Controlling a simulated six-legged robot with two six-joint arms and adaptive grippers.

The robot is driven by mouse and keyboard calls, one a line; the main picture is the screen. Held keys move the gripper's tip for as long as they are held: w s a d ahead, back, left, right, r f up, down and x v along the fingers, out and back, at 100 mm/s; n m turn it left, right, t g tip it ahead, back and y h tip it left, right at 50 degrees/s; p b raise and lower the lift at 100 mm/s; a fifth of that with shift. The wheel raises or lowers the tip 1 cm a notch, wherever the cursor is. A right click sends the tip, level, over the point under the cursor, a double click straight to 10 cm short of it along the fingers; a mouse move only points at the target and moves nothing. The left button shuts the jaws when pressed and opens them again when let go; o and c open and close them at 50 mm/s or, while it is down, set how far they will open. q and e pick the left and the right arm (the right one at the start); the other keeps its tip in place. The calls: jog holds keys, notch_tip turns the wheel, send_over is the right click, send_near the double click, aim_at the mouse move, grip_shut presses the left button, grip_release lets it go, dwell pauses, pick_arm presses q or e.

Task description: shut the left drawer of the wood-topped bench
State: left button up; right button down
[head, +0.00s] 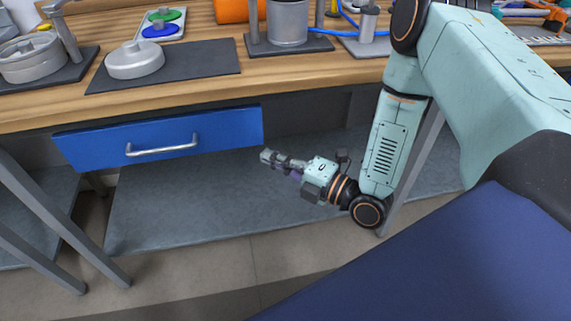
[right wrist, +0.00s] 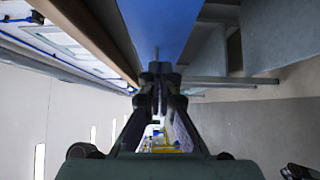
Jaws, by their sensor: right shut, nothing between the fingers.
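The wood-topped bench (head: 300,72) runs across the head view. Its left drawer has a blue front (head: 225,128) with a silver bar handle (head: 162,147), under the worktop edge. I cannot tell how far the drawer stands out, as its inside is hidden. My right gripper (head: 268,157) is shut and empty, just right of and a little below the drawer front's right end, pointing left. In the right wrist view the closed fingertips (right wrist: 160,69) lie below the blue drawer front (right wrist: 165,22); contact cannot be told. My left gripper is not in view.
A grey lower shelf (head: 190,205) lies under the drawer. Grey metal legs (head: 45,210) stand at the left. A dark mat (head: 205,68) with a round metal part (head: 134,60) and other parts sit on the worktop. Floor in front is clear.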

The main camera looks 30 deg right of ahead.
jog(key=w+b, duration=0.1)
jog(key=w, duration=0.1)
jog(key=w+a, duration=0.1)
jog(key=w, duration=0.2)
jog(key=w+b, duration=0.1)
jog(key=w, duration=0.2)
jog(key=shift+a+f+b, duration=0.2)
jog(key=shift+a+b, duration=0.05)
jog(key=shift+b, duration=0.05)
jog(key=shift+w+d, duration=0.15)
jog(key=shift+w, duration=0.1)
jog(key=shift+r, duration=0.2)
jog(key=shift+w+f, duration=0.1)
